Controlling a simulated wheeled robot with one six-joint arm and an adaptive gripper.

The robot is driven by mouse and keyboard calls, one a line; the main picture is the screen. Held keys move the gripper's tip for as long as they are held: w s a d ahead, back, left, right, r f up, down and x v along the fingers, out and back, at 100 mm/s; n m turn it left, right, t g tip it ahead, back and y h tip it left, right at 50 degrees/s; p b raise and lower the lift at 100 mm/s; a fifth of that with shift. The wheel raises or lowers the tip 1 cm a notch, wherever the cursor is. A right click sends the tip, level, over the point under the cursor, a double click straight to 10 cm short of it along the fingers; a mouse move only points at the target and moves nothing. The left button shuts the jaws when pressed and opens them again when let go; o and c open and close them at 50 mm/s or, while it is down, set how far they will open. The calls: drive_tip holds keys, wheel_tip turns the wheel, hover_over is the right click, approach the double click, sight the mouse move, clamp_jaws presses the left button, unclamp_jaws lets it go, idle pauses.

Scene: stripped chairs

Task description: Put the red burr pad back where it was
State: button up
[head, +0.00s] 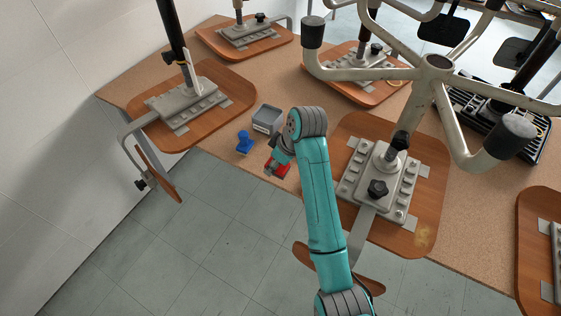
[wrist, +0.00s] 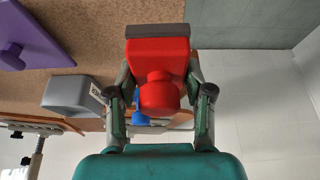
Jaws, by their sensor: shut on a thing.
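The red burr pad (head: 283,172) is in my gripper (head: 274,166), near the front edge of the table; my arm partly hides it. In the wrist view the red pad (wrist: 158,52) shows a block with a dark grey strip along one side and a round knob. My gripper's fingers (wrist: 160,88) are closed on it from both sides. I cannot tell how high it is above the table. A blue pad with a knob (head: 245,143) stands to its left, beside a small grey box (head: 267,119). In the wrist view the grey box (wrist: 68,96) is left of the pad.
The tan table (head: 217,142) carries several upturned wooden chair seats with metal plates, such as one to the right (head: 430,190) and one to the left (head: 230,85). Pale tubular chair legs (head: 437,75) rise at right. A purple thing (wrist: 35,38) lies on the table.

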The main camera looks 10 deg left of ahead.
drive_tip(key=shift+w+d, duration=0.25)
drive_tip(key=shift+w, duration=0.5)
drive_tip(key=shift+w+d, duration=0.25)
drive_tip(key=shift+w, duration=0.45)
drive_tip(key=shift+w+d+f, duration=0.1)
drive_tip(key=shift+f, duration=1.65)
drive_tip(key=shift+f, duration=0.15)
drive_tip(key=o, duration=1.1)
drive_tip(key=v, duration=0.7)
drive_tip(key=shift+r, duration=0.4)
